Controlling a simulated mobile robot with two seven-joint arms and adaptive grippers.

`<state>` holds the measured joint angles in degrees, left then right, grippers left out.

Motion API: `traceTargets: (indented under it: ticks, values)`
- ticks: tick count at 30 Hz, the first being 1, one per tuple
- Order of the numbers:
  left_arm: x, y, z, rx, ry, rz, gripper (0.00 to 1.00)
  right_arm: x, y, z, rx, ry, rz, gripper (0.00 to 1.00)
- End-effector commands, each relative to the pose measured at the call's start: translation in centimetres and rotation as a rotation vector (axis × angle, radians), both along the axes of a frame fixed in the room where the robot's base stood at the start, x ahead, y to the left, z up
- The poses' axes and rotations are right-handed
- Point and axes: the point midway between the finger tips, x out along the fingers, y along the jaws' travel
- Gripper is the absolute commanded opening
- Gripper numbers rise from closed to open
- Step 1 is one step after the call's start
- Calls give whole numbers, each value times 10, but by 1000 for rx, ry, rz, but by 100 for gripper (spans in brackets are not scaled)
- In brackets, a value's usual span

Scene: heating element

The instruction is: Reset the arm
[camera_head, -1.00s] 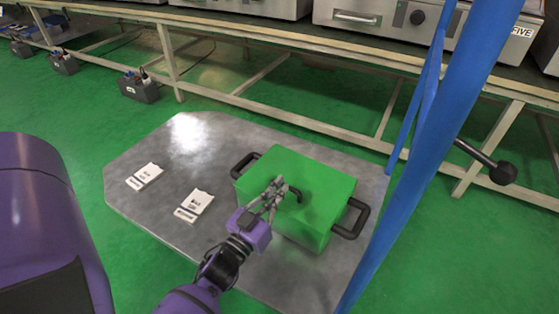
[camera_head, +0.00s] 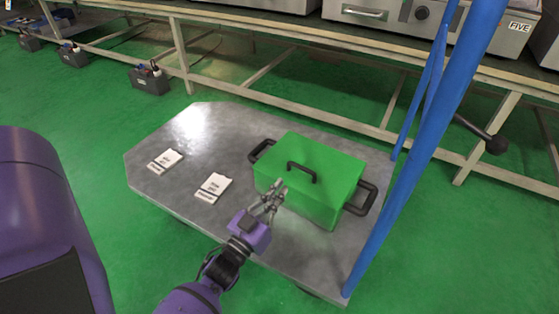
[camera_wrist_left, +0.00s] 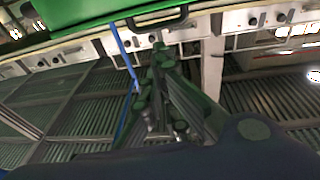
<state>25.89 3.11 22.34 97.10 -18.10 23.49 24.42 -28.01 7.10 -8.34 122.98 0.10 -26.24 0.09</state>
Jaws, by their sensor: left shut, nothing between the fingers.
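My left gripper (camera_head: 273,196) is shut and empty. In the head view it shows just in front of the green box (camera_head: 325,161), overlapping its near left corner; whether it touches the box I cannot tell. The green box has a black handle on its lid and black handles at its sides, and stands on the grey metal cart top (camera_head: 206,139). In the left wrist view the shut fingers (camera_wrist_left: 160,55) point away from the camera, and a green edge with a dark handle (camera_wrist_left: 158,18) shows at the top. My right gripper is not in view.
Two white cards, one at the left (camera_head: 165,161) and one nearer the middle (camera_head: 213,188), lie on the cart top. A blue post (camera_head: 420,155) rises at the cart's right side. A long workbench (camera_head: 300,35) with machines stands behind. Green floor surrounds the cart.

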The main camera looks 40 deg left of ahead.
Motion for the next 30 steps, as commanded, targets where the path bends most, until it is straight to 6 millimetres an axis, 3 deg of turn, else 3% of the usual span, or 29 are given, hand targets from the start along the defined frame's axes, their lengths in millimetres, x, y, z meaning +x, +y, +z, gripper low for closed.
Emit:
traceTargets:
  ticks: [11, 16, 19, 26, 30]
  values:
    - [-1, -1, -4, 5, -1, -1, 0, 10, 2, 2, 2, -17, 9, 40]
    - [3, 6, -16, 34, 77, 44, 0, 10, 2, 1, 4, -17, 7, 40]
    - [2, -3, -25, 46, 166, 57, 0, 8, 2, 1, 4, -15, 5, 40]
    - [-85, -36, -84, 80, 510, 21, 0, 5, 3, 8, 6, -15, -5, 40]
    - [-165, -61, -116, 82, 729, -25, 0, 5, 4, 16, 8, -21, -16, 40]
